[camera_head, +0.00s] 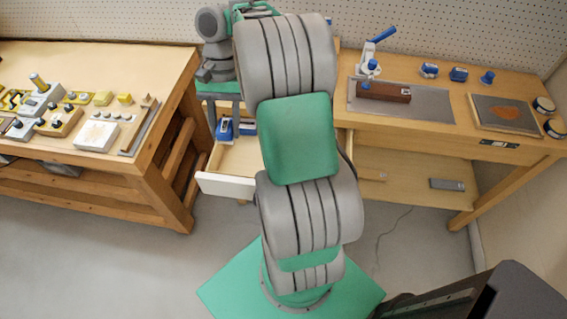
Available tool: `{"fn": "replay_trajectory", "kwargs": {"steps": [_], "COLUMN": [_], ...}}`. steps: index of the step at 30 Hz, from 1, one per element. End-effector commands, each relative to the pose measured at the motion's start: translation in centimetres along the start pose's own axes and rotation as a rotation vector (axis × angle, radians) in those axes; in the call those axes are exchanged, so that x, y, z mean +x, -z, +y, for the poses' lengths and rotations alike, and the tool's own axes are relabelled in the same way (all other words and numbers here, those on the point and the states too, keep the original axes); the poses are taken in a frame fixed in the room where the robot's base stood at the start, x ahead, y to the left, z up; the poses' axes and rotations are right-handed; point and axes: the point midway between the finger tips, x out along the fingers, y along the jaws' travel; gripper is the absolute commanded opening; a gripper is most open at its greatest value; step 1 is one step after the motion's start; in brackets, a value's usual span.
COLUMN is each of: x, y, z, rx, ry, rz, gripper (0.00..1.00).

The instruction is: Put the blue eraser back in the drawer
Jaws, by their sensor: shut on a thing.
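My arm reaches over the bench, and its wrist bends down at the left over the open drawer (226,187). My gripper (224,120) points down into the drawer opening. It is shut on a small blue thing, which looks like the blue eraser (225,130). I cannot tell whether the eraser touches the drawer floor. Another blue and white item (248,128) is close to its right in the drawer. My arm hides the drawer's right part.
The right bench (430,140) carries a grey mat (430,103) with a brown block (384,91), a blue-handled press (370,50), small blue items and a framed board (507,113). A crowded wooden table (165,85) stands at left. Floor between is clear.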

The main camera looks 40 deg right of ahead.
Motion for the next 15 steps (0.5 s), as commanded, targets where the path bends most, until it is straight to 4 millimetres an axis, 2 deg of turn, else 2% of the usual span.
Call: {"fn": "replay_trajectory", "kwargs": {"steps": [1,3,7,12,15], "x": [1.6,2.7,5.2,8.2,9.4], "y": [1.9,4.0,7.2,9.4,9.7], "z": [2.4,5.6,12.4,20.6,23.9], "rx": [0.149,0.372,0.794,1.259,1.433], "ry": [0.062,0.156,0.327,0.512,0.579], "rz": [0.001,0.004,0.010,0.017,0.018], "gripper": [0.01,0.01,0.01,0.01,0.01]}}
